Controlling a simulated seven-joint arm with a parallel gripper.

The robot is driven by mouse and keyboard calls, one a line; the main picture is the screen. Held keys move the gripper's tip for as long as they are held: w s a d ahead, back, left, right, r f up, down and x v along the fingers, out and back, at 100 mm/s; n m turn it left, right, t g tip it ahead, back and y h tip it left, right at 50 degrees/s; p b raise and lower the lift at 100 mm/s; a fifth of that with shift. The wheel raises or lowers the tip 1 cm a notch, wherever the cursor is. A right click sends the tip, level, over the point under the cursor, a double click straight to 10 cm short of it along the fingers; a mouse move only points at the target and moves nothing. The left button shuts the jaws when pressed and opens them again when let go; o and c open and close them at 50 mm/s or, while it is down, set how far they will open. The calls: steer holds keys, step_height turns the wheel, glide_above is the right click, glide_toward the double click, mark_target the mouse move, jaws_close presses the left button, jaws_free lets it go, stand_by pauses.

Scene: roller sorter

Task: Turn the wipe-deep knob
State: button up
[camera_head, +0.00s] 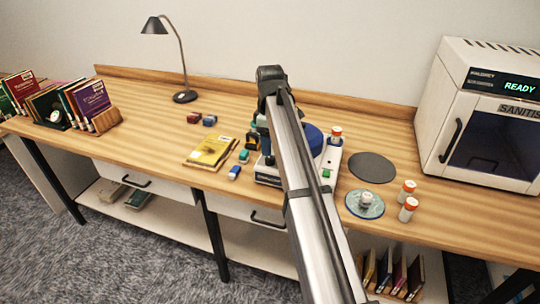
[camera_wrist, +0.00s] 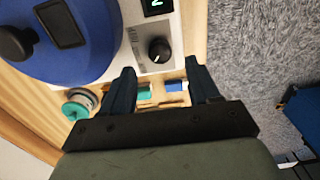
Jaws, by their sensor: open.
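Lettering beside the knob is too small to read. My gripper (camera_wrist: 160,67) is open, its two dark fingers apart; in the picture the knob shows just beyond and between the fingertips, and nothing is held. In the head view the machine (camera_head: 327,155) is partly covered by my arm, and I cannot make out the knob there.
A blue drum (camera_wrist: 65,40) stands on the machine close to the left finger. A teal-and-white roller (camera_wrist: 77,103) lies left of the gripper. White bottles with orange caps (camera_head: 408,203), a grey disc (camera_head: 372,167) and a white steriliser cabinet (camera_head: 490,115) are right of the machine.

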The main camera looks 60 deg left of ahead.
mark_target(270, 161)
steer(key=shift+f, duration=2.7)
steer(key=shift+c, duration=0.2)
steer(key=c, duration=1)
